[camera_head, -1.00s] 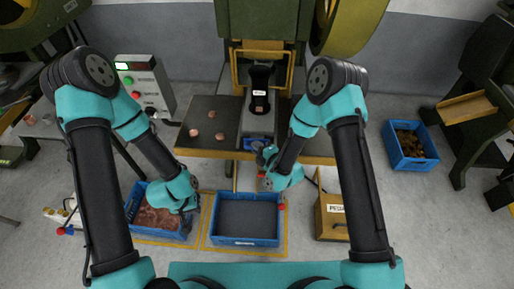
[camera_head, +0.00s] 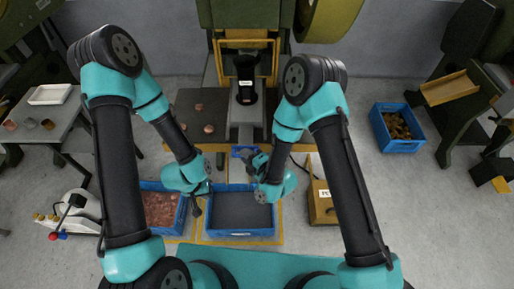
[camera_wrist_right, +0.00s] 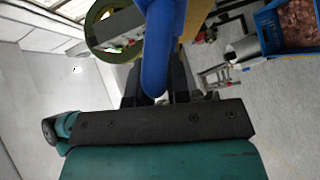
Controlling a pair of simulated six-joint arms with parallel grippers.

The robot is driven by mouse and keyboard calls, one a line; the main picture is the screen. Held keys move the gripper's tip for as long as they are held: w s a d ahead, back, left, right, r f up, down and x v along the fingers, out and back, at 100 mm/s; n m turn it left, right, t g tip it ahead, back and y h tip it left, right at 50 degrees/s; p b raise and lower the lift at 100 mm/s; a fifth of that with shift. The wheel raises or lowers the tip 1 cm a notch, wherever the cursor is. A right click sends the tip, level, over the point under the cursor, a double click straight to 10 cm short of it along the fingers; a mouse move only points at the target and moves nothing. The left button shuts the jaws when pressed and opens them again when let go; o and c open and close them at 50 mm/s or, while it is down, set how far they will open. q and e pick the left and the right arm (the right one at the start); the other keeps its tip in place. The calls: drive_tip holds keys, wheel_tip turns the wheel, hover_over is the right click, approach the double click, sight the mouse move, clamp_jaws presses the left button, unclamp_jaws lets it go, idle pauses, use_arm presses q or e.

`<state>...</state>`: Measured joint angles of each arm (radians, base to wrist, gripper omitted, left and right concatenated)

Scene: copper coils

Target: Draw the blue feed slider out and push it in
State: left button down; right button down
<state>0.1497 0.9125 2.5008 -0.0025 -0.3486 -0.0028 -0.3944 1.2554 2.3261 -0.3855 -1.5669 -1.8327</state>
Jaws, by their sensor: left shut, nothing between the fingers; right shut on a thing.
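The blue feed slider (camera_head: 243,151) is at the front of the press table, below the black die column (camera_head: 246,85). Its blue handle fills the upper middle of the right wrist view (camera_wrist_right: 160,50). My right gripper (camera_head: 256,160) is at the slider's front right; in the wrist view its dark fingers (camera_wrist_right: 156,90) are shut on the blue handle, which partly hides them. My left gripper (camera_head: 197,206) is shut and empty. It hangs near the gap between the two blue crates, away from the slider.
A blue crate of copper pieces (camera_head: 182,222) and a dark-floored blue crate (camera_head: 240,233) stand before the press. A yellow pedal box (camera_head: 322,203) stands right of them. Several copper pieces lie on the press table's left (camera_head: 197,128). Another blue crate (camera_head: 402,147) stands far right.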

drive_tip(key=shift+s, duration=0.25)
drive_tip(key=c, duration=1.1)
unclamp_jaws()
drive_tip(key=shift+d, duration=0.1)
